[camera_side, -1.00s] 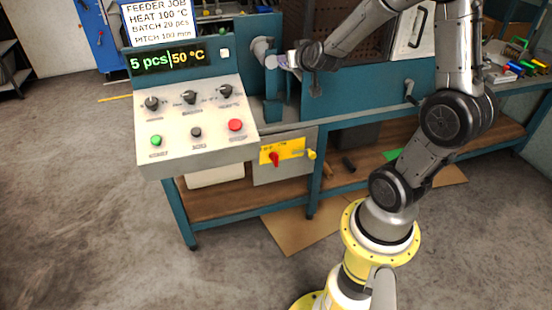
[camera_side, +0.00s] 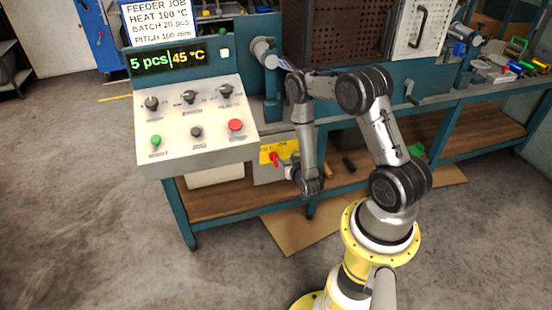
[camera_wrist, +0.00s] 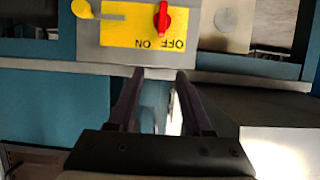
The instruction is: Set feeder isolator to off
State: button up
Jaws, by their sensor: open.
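The feeder isolator is a yellow plate (camera_side: 266,154) with a red handle (camera_side: 275,160), on a grey box under the bench, below the control panel. My arm hides its right part in the side view. In the wrist view the yellow plate (camera_wrist: 120,38) is upside down, with OFF and ON lettering. The red handle (camera_wrist: 163,18) stands upright there, above the lettering; I cannot tell which setting it marks. A yellow knob (camera_wrist: 82,9) shows at left. My gripper (camera_wrist: 158,76) is open and empty, its fingertips apart from the handle, below the plate in that view.
A sloping control panel (camera_side: 193,130) with knobs and buttons overhangs to the left. A display (camera_side: 167,60) reads 5 pcs and 45 °C. A wooden lower shelf (camera_side: 232,205) and cardboard (camera_side: 290,235) lie below. The floor in front is open.

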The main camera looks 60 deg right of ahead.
jog(key=w+d+f, duration=0.4)
jog(key=f, duration=0.1)
jog(key=w+d+f, duration=0.5)
dwell(0.4)
grip_shut()
